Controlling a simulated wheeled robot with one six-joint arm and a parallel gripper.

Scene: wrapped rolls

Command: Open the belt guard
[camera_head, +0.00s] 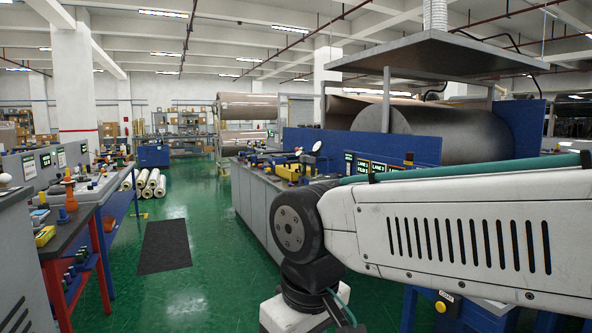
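I cannot pick out the belt guard for certain in this view. A machine with a large dark roll (440,125) stands at the right, under a flat grey hood (440,52). A blue panel (365,147) runs across the front of this machine, with lit displays below it. My white arm crosses the lower right and hides part of the machine's front. Its dark joint is near the middle, and the arm bends down there. My gripper is not in view.
A grey cabinet row (258,205) with controls stands left of the machine. A cluttered workbench (75,208) lines the left side. Wrapped rolls (152,184) lie on the floor farther back. A dark mat (164,246) lies on the green aisle, which is otherwise mostly clear.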

